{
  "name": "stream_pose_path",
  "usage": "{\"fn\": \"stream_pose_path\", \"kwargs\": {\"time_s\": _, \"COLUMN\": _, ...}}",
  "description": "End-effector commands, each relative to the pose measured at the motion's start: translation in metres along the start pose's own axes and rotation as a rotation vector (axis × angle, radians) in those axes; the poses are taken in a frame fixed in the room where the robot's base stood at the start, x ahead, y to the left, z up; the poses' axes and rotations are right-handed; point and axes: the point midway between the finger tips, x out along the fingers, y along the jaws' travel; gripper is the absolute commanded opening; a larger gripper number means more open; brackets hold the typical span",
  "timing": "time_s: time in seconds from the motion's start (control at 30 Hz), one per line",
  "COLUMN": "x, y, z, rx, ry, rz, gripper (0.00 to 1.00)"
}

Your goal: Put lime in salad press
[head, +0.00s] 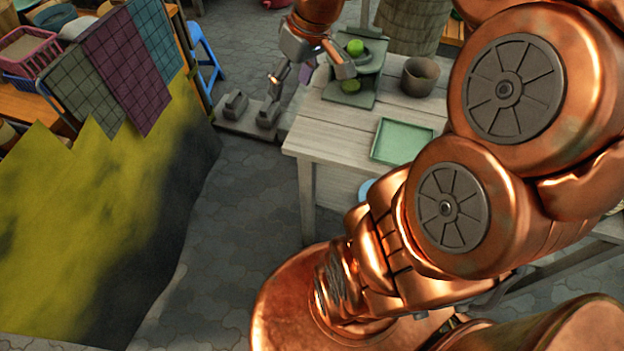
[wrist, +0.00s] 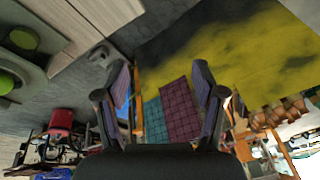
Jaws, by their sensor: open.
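A bright green lime (head: 355,47) sits at a grey dish on a dark green stand at the back of the table. It also shows at the left edge of the wrist view (wrist: 6,83). A duller green round thing (head: 350,86) lies nearer on the same stand, partly behind my finger. A grey-brown clay pot (head: 420,77), seemingly the salad press, stands upright to the right; its inside is dark. My gripper (head: 311,76) is open and empty beside the stand's left side. Its spread fingers show in the wrist view (wrist: 163,90) with nothing between them.
An empty pale green tray (head: 403,141) lies on the wooden table (head: 320,118) near its front. Draped cloths (head: 120,65) and a yellow sheet (head: 100,210) cover a stall at the left, with paved floor between.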

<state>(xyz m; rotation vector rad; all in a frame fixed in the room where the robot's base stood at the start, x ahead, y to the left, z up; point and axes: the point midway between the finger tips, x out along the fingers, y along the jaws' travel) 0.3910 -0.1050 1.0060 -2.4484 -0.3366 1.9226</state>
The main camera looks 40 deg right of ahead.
Motion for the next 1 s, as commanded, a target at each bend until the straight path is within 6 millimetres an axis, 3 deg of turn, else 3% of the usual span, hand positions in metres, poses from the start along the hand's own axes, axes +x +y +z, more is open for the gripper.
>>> {"fn": "stream_pose_path", "kwargs": {"time_s": 0.03, "x": 0.005, "y": -0.027, "z": 0.015, "rx": -0.010, "ry": -0.046, "rz": 0.001, "gripper": 0.69}}
{"fn": "stream_pose_path", "kwargs": {"time_s": 0.2, "x": 0.022, "y": -0.089, "z": 0.081, "rx": 0.027, "ry": -0.205, "rz": 0.031, "gripper": 0.69}}
{"fn": "stream_pose_path", "kwargs": {"time_s": 0.33, "x": 0.029, "y": -0.114, "z": 0.135, "rx": 0.076, "ry": -0.304, "rz": 0.078, "gripper": 0.69}}
{"fn": "stream_pose_path", "kwargs": {"time_s": 0.5, "x": 0.034, "y": -0.124, "z": 0.180, "rx": 0.133, "ry": -0.375, "rz": 0.131, "gripper": 0.69}}
{"fn": "stream_pose_path", "kwargs": {"time_s": 0.67, "x": 0.034, "y": -0.126, "z": 0.195, "rx": 0.157, "ry": -0.395, "rz": 0.150, "gripper": 0.69}}
{"fn": "stream_pose_path", "kwargs": {"time_s": 1.0, "x": 0.031, "y": -0.127, "z": 0.194, "rx": 0.159, "ry": -0.396, "rz": 0.149, "gripper": 0.69}}
